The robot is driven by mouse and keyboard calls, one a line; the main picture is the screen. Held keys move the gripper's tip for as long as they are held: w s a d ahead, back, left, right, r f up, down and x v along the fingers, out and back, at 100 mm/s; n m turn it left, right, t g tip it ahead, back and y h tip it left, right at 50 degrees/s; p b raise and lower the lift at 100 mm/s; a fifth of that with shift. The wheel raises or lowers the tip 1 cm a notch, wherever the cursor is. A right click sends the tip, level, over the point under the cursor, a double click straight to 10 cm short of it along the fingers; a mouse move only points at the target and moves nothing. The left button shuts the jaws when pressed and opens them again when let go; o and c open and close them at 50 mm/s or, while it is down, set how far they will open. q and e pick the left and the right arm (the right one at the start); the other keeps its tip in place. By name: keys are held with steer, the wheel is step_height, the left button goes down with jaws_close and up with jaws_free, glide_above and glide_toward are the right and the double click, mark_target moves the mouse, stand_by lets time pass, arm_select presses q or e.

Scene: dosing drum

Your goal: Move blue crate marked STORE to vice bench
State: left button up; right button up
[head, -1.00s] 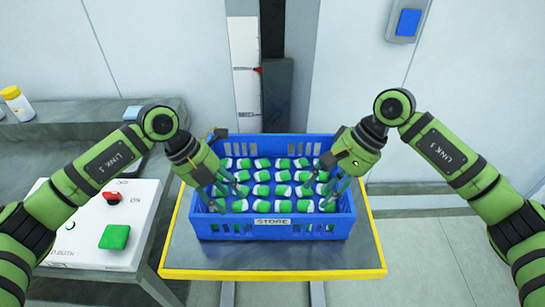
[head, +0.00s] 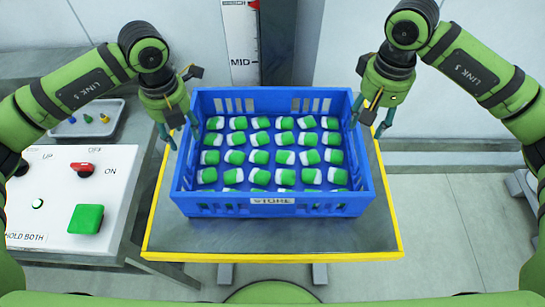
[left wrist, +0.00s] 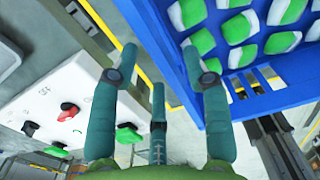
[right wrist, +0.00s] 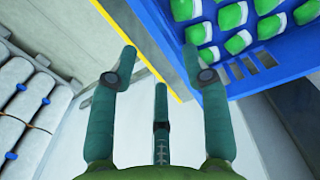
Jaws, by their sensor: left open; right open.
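The blue crate marked STORE (head: 273,209) stands upright on a grey platform with a yellow edge (head: 270,256). It holds rows of green and white pieces. My left gripper (head: 178,138) is open beside the crate's left wall. My right gripper (head: 373,122) is open beside the crate's right wall. In the right wrist view, its fingers (right wrist: 158,55) are empty, with the slotted crate wall (right wrist: 262,70) at upper right. I cannot identify a vice bench.
A white control box (head: 70,200) with a red switch (head: 83,169) and green button (head: 86,219) stands left of the platform. Behind it a grey tray (head: 88,122) holds small parts. A MID-marked column (head: 240,45) rises behind the crate.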

mark_target(191, 150)
arm_select(q)
steer(key=shift+w+f, duration=0.15)
steer(key=shift+w, duration=0.15)
arm_select(e)
steer(key=shift+w+f, duration=0.15)
steer(key=shift+w, duration=0.15)
arm_select(q)
steer(key=shift+s+f, duration=0.1)
steer(key=shift+f, duration=0.3)
arm_select(e)
steer(key=shift+s+f, duration=0.1)
steer(key=shift+f, duration=0.25)
arm_select(q)
steer(key=shift+f, duration=3.1)
arm_select(e)
steer(key=shift+f, duration=3.1)
arm_select(q)
steer(key=shift+c, duration=0.4)
arm_select(e)
steer(key=shift+c, duration=0.4)
arm_select(q)
jaws_close()
arm_select(e)
jaws_close()
arm_select(q)
steer(key=shift+w+r+p, duration=0.2)
steer(key=shift+r+p, duration=0.1)
arm_select(e)
steer(key=shift+w+r, duration=0.2)
steer(key=shift+r, duration=0.05)
